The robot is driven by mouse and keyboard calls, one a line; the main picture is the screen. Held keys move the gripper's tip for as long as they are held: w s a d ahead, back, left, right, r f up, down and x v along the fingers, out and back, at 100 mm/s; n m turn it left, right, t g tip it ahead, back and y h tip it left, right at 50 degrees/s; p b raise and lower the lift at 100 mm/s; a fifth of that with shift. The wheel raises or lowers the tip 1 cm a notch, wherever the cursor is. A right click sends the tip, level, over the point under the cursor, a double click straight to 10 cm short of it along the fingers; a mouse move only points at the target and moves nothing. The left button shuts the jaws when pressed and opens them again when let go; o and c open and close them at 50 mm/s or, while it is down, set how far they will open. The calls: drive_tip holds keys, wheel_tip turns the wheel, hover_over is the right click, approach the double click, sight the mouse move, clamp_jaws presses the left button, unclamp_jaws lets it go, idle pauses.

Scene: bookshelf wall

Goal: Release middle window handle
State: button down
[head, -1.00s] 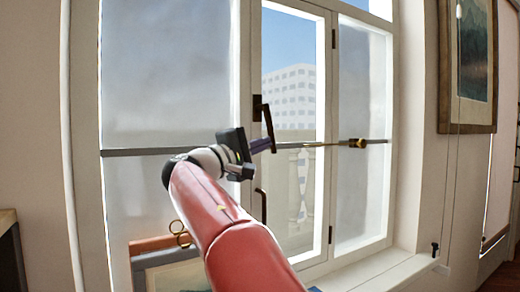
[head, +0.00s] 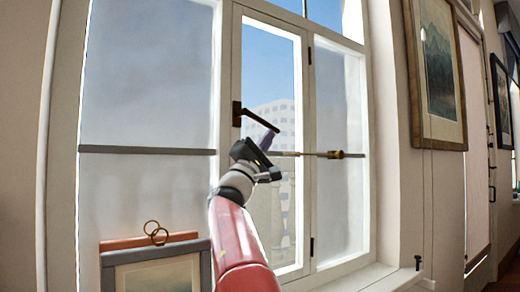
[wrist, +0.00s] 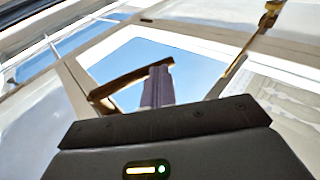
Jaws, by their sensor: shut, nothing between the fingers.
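The middle window handle (head: 262,119) is a dark lever on a small plate, on the left frame of the narrow middle window pane. Its lever slants right and slightly down in the head view. My gripper (head: 268,139) is shut and empty, with its purple fingers just below the lever's free end. In the wrist view the handle (wrist: 130,80) runs from lower left to upper right, and its end meets the tips of my gripper (wrist: 158,74). I cannot tell whether they touch.
A gold rod with a brass knob (head: 335,154) crosses the window at right, close to my gripper. A framed picture (head: 155,270) with gold rings (head: 156,233) above it stands at lower left. Another framed picture (head: 438,75) hangs on the right wall.

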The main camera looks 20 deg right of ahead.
sight(274, 128)
drive_tip(key=shift+w+d+r+p, duration=0.15)
drive_tip(key=shift+d+r+p, duration=0.35)
drive_tip(key=shift+r, duration=0.25)
drive_tip(key=shift+w+d+r+p, duration=0.15)
drive_tip(key=shift+d+r+p, duration=0.3)
drive_tip(key=shift+r, duration=0.3)
drive_tip(key=shift+d+r, duration=0.1)
